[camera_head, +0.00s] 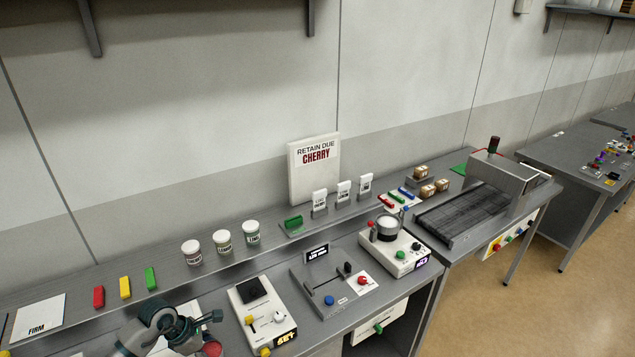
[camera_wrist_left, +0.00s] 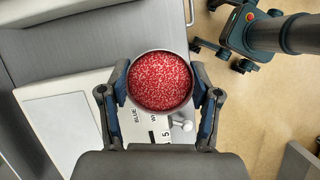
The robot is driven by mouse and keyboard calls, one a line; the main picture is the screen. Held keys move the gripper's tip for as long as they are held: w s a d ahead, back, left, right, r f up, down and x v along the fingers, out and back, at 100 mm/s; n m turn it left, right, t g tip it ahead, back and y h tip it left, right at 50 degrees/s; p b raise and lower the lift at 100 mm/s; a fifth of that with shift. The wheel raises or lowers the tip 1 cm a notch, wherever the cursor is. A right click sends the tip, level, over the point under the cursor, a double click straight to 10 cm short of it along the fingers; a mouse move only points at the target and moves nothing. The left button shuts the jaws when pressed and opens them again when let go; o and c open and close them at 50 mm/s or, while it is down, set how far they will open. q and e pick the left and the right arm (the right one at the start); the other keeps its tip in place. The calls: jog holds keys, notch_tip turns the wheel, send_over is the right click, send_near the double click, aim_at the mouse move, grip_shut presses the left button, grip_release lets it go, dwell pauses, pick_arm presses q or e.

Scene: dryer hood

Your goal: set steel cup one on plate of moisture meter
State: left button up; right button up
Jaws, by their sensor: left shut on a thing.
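My left gripper (camera_head: 205,328) is at the lower left of the head view, above the front bench. In the left wrist view my left gripper (camera_wrist_left: 159,84) is shut on a round steel cup (camera_wrist_left: 161,52) filled with red and white granules, one finger on each side. The cup's red contents (camera_head: 212,349) show at the bottom edge of the head view. A white instrument (camera_head: 265,317) with a dark square plate stands right of the gripper. Farther right a white instrument (camera_head: 397,256) carries a round vessel (camera_head: 387,228). I cannot tell which is the moisture meter. My right gripper is not in view.
Several lidded jars (camera_head: 222,241) and coloured blocks (camera_head: 125,287) stand on the back ledge. A lever panel (camera_head: 335,287) and a dark belt (camera_head: 465,215) lie farther right.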

pick_arm(q)
jog(key=s+d+r+m+g+y, duration=0.2)
jog(key=d+m, duration=0.7)
jog(key=m, duration=1.3)
jog(key=g+y, duration=0.2)
jog(key=g, duration=0.2)
jog(key=shift+r+y, duration=0.2)
jog(key=shift+y, duration=0.1)
jog(key=shift+s+a+f+b, duration=0.1)
jog(key=shift+a+f+b, duration=0.35)
jog(key=shift+f, duration=0.3)
jog(key=shift+d, duration=0.1)
